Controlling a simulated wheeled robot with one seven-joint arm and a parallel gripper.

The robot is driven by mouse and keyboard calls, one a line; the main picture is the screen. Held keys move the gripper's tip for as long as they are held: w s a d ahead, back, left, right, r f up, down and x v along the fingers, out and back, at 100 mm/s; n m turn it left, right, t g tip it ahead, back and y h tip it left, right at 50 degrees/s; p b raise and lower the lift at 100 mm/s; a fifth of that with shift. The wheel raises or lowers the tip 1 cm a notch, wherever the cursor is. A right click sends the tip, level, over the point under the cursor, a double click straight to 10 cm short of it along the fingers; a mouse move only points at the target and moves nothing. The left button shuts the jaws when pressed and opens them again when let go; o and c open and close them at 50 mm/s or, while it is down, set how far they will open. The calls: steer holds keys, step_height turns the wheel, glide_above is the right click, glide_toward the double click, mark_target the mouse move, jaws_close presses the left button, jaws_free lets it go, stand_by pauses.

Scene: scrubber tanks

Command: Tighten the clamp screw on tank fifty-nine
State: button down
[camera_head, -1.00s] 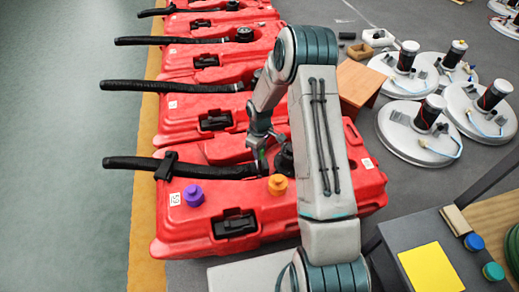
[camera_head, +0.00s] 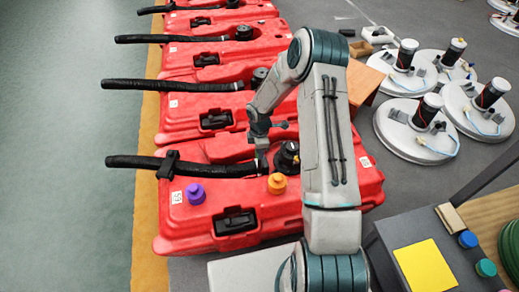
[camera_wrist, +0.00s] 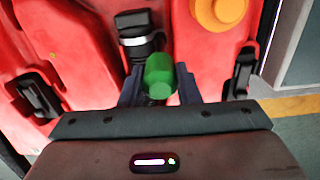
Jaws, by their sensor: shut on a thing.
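The nearest red tank (camera_head: 200,232) has a white tag (camera_head: 177,197) at its left end; its digits look like 59 but are small. A black hose (camera_head: 135,162) runs along its top to a black fitting near my gripper (camera_head: 262,152). In the wrist view my gripper (camera_wrist: 160,88) is shut on a green knob-like piece (camera_wrist: 160,74). Its lower end is hidden, so I cannot tell whether it is a tool handle or the screw's own head. A hose joint with a silver band (camera_wrist: 138,41) lies just beyond it. The clamp screw is not clearly visible.
A purple cap (camera_head: 195,194) and an orange cap (camera_head: 277,184) stand on the tank, with a black cap (camera_head: 287,157) beside my gripper. More red tanks with hoses line up behind. White round units (camera_head: 415,130) stand at right.

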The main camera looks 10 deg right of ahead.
steer(key=shift+f, duration=0.45)
steer(key=shift+f+b, duration=0.2)
steer(key=shift+b, duration=0.15)
steer(key=shift+f, duration=0.2)
stand_by(0.4)
steer(key=shift+m+b, duration=0.35)
steer(key=shift+m, duration=0.15)
steer(key=m+b, duration=0.1)
steer(key=m, duration=0.4)
steer(key=shift+f+m+b, duration=0.1)
steer(key=shift+m+b, duration=0.3)
steer(key=m, duration=0.3)
steer(key=shift+m, duration=0.3)
